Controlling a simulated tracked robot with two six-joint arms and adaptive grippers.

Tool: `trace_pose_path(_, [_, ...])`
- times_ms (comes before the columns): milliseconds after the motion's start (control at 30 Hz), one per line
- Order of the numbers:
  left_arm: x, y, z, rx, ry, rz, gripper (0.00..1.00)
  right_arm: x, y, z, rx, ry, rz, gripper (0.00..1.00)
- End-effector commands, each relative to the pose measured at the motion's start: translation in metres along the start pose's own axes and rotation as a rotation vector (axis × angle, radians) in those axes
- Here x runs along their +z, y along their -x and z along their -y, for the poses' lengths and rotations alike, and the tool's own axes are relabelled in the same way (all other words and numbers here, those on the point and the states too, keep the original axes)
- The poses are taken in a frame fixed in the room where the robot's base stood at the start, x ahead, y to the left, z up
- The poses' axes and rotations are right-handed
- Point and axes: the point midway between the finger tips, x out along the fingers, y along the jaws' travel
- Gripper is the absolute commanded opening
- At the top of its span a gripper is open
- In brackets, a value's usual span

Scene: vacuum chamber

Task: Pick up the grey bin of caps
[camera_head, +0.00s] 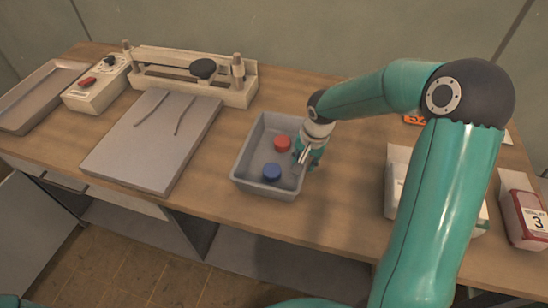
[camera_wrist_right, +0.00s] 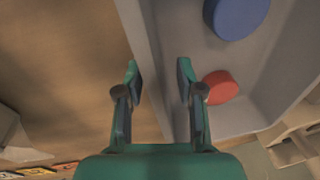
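The grey bin (camera_head: 262,189) stands upright on the wooden bench near its front edge. A red cap (camera_head: 282,143) and a blue cap (camera_head: 272,172) lie inside it. My right gripper (camera_head: 308,157) is at the bin's right wall. In the right wrist view the gripper (camera_wrist_right: 158,80) is open, with the bin wall (camera_wrist_right: 150,38) between its fingers: one finger is on the outer side, the other on the cap side. I cannot tell whether either finger touches the wall. The blue cap (camera_wrist_right: 238,15) and red cap (camera_wrist_right: 220,87) also show there. My left gripper is out of view.
A flat grey plate (camera_head: 150,145) with two dark strips lies left of the bin. Behind it stands a cream bar device (camera_head: 185,85), with a switch box (camera_head: 97,90) and a tray (camera_head: 35,100) farther left. A white box (camera_head: 393,185) and a red-labelled box (camera_head: 525,215) stand right.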

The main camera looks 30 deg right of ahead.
Motion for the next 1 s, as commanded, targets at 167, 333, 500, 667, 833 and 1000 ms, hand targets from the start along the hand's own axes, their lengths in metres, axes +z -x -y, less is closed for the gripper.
trace_pose_path(167, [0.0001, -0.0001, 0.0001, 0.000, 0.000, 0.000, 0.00, -0.0002, -0.0008, -0.0001, 0.000, 0.000, -0.001, 0.38])
trace_pose_path(333, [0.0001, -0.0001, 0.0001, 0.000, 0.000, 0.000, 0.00, -0.0002, -0.0007, -0.0002, 0.000, 0.000, -0.001, 0.16])
trace_pose_path(500, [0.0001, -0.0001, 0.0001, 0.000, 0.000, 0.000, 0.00, -0.0002, -0.0006, -0.0002, 0.000, 0.000, -0.001, 0.00])
trace_pose_path(667, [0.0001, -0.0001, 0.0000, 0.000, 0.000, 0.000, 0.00, -0.0003, -0.0005, -0.0002, 0.000, -0.001, -0.001, 0.00])
trace_pose_path(833, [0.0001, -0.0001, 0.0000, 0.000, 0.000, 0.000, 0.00, -0.0002, -0.0004, 0.0001, -0.001, 0.000, -0.001, 0.00])
trace_pose_path(1000, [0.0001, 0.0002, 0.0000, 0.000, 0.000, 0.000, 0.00, -0.0013, 0.0009, 0.0013, -0.005, -0.001, -0.004, 0.00])
